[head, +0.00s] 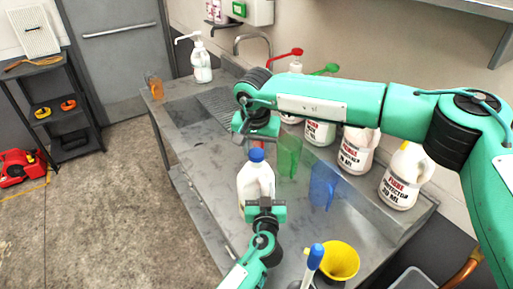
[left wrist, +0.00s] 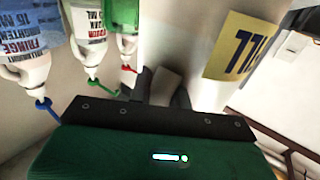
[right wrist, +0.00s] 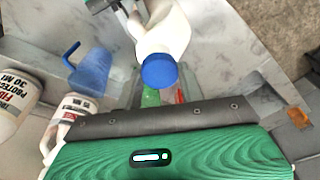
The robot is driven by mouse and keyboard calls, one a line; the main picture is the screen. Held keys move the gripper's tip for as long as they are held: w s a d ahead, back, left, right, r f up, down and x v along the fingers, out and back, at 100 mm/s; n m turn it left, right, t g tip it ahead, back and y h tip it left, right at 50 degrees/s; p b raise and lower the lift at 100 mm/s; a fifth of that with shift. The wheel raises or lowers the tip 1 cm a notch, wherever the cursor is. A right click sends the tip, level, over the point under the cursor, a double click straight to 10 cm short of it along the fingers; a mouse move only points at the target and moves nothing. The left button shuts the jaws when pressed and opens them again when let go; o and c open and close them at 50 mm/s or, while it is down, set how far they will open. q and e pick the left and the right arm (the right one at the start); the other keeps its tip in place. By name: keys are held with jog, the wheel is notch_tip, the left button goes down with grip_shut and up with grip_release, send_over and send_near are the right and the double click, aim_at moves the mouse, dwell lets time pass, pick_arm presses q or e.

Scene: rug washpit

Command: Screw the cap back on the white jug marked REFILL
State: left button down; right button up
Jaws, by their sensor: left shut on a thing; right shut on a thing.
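The white jug (head: 255,184) stands on the metal counter, and its yellow label with the letters "ILL" shows in the left wrist view (left wrist: 240,45). My left gripper (head: 265,207) is shut on the jug's handle (left wrist: 164,86). The blue cap (head: 256,155) is at the top of the jug's neck and also shows in the right wrist view (right wrist: 159,71). My right gripper (head: 257,138) comes from above and is shut on the cap. The cap looks in line with the neck. Whether its thread is engaged cannot be seen.
Several labelled white jugs (head: 357,152) line the wall side of the counter (head: 200,150). A green scoop (head: 289,152) and a blue scoop (head: 323,183) are right of the jug. A yellow funnel (head: 339,260) is at the front. The counter left of the jug is clear.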

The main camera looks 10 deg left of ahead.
jog(key=shift+f, duration=0.6)
